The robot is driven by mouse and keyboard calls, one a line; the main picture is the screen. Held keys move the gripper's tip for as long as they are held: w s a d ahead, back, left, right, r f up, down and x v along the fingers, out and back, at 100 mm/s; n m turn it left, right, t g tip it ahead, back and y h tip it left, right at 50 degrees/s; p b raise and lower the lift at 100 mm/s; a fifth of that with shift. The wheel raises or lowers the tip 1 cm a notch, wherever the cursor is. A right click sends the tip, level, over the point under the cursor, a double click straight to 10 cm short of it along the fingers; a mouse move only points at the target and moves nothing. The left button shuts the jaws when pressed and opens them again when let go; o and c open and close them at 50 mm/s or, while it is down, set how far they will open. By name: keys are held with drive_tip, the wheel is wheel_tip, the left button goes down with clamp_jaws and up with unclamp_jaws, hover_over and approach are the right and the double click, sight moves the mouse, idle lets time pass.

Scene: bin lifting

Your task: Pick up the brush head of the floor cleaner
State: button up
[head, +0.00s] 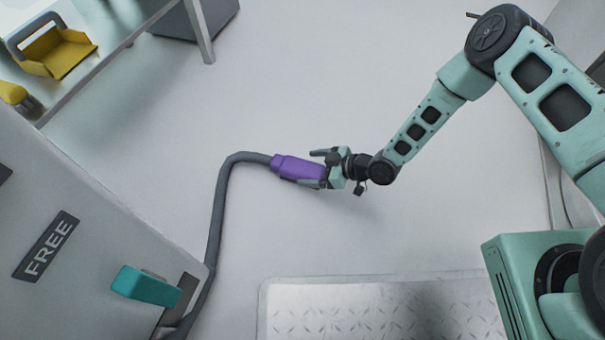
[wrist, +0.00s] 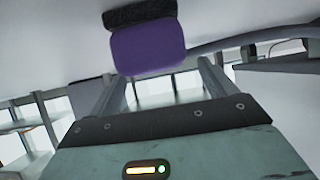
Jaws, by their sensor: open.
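The purple brush head (head: 290,166) lies at the end of a grey hose (head: 216,210) in the middle of the head view. In the wrist view its purple body (wrist: 148,47) with a dark strip shows just beyond and between my fingers. My gripper (head: 316,168) is open at the right end of the brush head, one finger on each side of it. In the wrist view my gripper (wrist: 160,72) shows both fingers apart. I cannot tell whether either finger touches the brush head.
A grey cabinet (head: 90,230) marked FREE, with a teal handle (head: 146,287), stands at the lower left. A table (head: 105,30) holds a yellow container (head: 58,52) at upper left. A metal tread plate (head: 380,308) lies at the bottom. The floor around the brush head is clear.

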sight(303, 167)
drive_tip(key=b+x, duration=0.2)
drive_tip(key=x, duration=0.1)
drive_tip(key=shift+w+a+f, duration=0.15)
drive_tip(key=shift+a, duration=0.05)
drive_tip(key=c, duration=1.2)
